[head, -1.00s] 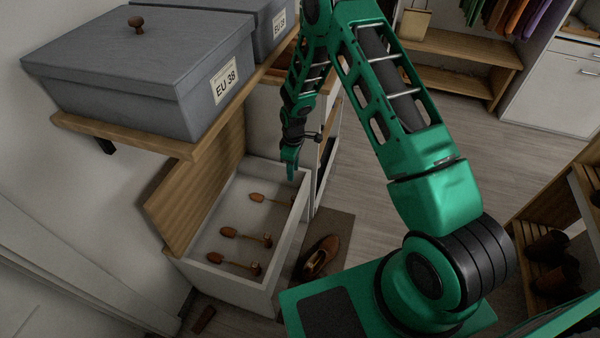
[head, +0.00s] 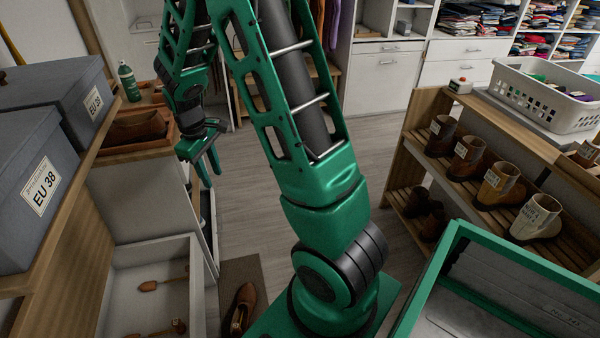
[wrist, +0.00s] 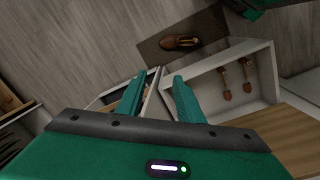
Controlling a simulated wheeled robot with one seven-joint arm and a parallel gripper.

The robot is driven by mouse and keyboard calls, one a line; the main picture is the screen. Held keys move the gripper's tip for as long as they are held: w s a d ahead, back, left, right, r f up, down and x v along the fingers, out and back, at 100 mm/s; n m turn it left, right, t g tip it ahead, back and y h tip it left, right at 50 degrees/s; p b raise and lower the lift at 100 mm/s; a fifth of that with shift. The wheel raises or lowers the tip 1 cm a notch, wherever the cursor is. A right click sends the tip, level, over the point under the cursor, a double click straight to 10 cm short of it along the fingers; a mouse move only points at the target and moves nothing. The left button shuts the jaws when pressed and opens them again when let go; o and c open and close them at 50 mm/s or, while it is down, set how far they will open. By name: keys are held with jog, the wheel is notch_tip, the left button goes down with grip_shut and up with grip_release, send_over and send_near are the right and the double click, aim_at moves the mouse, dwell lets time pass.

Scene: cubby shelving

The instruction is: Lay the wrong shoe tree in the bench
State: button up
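The open bench (head: 197,290) is a white box with a raised wooden lid, at the lower left of the head view. Brown shoe trees lie in it: one (head: 150,285) shows whole, and another (head: 176,328) is cut by the frame's bottom edge. The wrist view shows two shoe trees (wrist: 225,85) (wrist: 248,72) inside the bench (wrist: 268,62). My gripper (head: 207,168) hangs beyond the far end of the bench, above its level. In the wrist view its fingers (wrist: 155,88) are apart with nothing held between them. Which shoe tree is the wrong one, I cannot tell.
A brown shoe (head: 242,308) lies on a dark mat beside the bench. Grey EU 38 boxes (head: 35,190) sit on a shelf at left. A wooden tray (head: 140,135) and green bottle (head: 128,82) stand behind. A boot rack (head: 470,190) stands right; open floor lies between.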

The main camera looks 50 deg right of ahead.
jog(key=s+d+r+m, duration=0.3)
jog(key=s+d+r, duration=0.1)
jog(key=s+r, duration=0.45)
jog(key=s+r+m, duration=0.2)
jog(key=s+m, duration=0.1)
jog(key=s, duration=0.8)
jog(key=s+r+m+y, duration=0.1)
jog(key=s+r+m, duration=0.2)
jog(key=s, duration=0.8)
jog(key=shift+s+r+m, duration=0.2)
jog(key=shift+r+m, duration=0.1)
jog(key=shift+m, duration=0.3)
jog(key=shift+w+f, duration=0.25)
jog(key=shift+w, duration=0.4)
jog(key=shift+o, duration=0.2)
